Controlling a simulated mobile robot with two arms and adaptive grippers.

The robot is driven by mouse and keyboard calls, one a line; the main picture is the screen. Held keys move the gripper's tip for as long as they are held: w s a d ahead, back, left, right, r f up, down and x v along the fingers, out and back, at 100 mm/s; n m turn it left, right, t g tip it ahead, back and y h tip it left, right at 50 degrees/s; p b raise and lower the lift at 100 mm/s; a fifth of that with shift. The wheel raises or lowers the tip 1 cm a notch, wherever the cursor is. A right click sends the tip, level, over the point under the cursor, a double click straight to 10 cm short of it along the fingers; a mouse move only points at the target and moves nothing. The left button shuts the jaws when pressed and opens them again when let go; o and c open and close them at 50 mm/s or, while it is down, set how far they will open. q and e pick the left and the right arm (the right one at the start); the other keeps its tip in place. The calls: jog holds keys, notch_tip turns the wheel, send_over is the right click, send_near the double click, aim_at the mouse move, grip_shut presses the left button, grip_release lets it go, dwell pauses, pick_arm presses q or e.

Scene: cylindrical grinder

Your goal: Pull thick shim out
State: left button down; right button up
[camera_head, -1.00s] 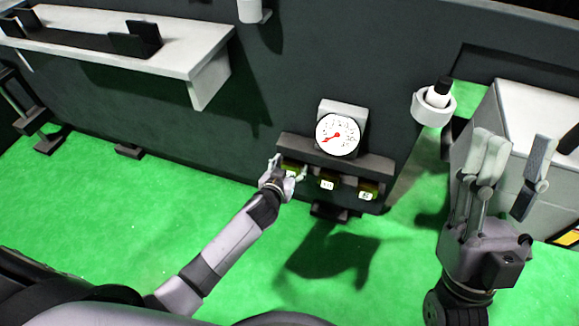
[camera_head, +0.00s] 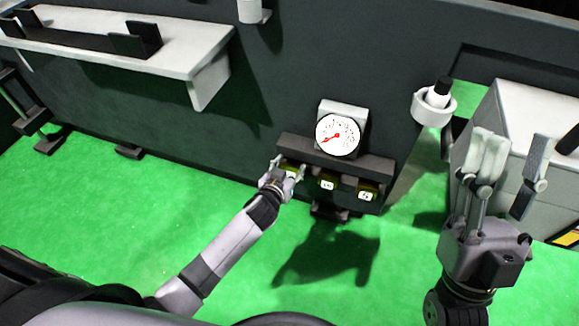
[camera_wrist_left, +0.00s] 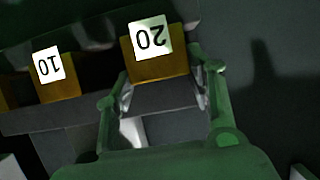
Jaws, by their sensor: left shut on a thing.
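The thick shim, a yellow block with a white label reading 20, sits between my left gripper's fingers in the left wrist view (camera_wrist_left: 160,66). In the head view the same shim (camera_head: 291,170) is at the left end of a dark rack, partly covered by the fingers. My left gripper (camera_head: 286,167) is shut on it at the rack. Whether the shim is still inside its slot is hard to tell. My right gripper (camera_head: 512,158) is open and empty, at the right, away from the rack.
The dark rack (camera_head: 335,157) also holds a shim labelled 10 (camera_wrist_left: 55,70) and another at its right end (camera_head: 368,190). A dial gauge (camera_head: 338,134) stands above it. A grey cabinet (camera_head: 515,120) is at right, a white shelf (camera_head: 185,50) at upper left. Green floor is clear in front.

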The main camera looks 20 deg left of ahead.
pick_arm(q)
jog(key=s+p, duration=0.2)
jog(key=s, duration=0.3)
jog(key=shift+s+f, duration=0.1)
jog(key=shift+f, duration=0.05)
jog(key=c, duration=1.2)
grip_release()
jog(key=shift+o, duration=1.4)
jog(key=shift+s+a, duration=0.1)
jog(key=shift+s, duration=0.05)
jog(key=shift+o, duration=1)
pick_arm(e)
jog(key=w+a+f+g+h, duration=0.1)
jog(key=w+f+g+h, duration=0.1)
jog(key=w+f+g, duration=0.3)
jog(key=shift+w+f+g, duration=0.4)
jog(key=shift+w+f, duration=0.4)
jog(key=shift+w, duration=0.35)
pick_arm(q)
jog(key=v, duration=1.2)
